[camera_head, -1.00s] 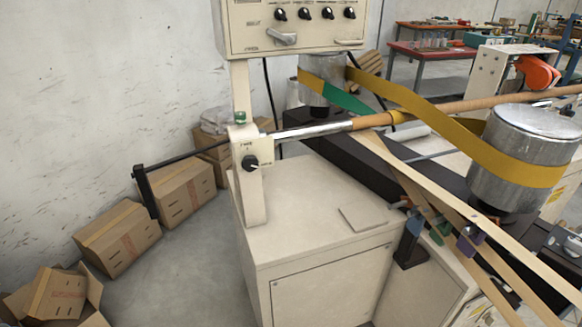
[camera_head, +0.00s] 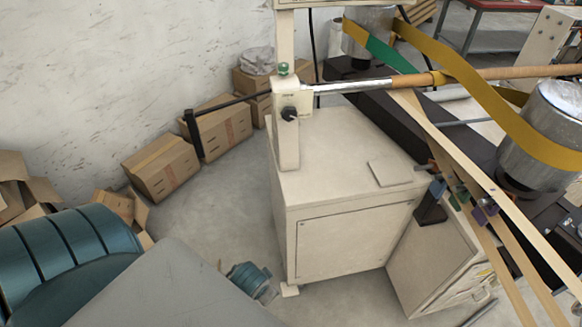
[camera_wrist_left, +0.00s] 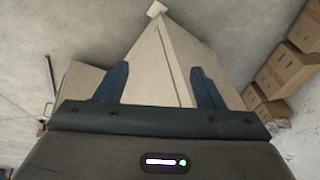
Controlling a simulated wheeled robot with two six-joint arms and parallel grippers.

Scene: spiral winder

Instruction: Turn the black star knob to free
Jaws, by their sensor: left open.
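A small black knob (camera_head: 289,113) sits on the front of the cream post at the end of the winder's shaft. It is too small to make out a star shape or its setting. In the left wrist view my left gripper (camera_wrist_left: 158,88) is open, its two dark blue fingers wide apart with nothing held between them. The cream cabinet (camera_wrist_left: 158,60) shows beyond and between the fingers. The knob is not visible in that view. In the head view my left arm enters at the lower left, low and well short of the knob. My right gripper is not in view.
A black rod with a dark end piece (camera_head: 189,126) reaches left from the post. A green button (camera_head: 283,69) tops it. The cream cabinet (camera_head: 345,245) stands below. Cardboard boxes (camera_head: 160,167) line the wall. Grey floor (camera_head: 220,215) is clear between them and the cabinet.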

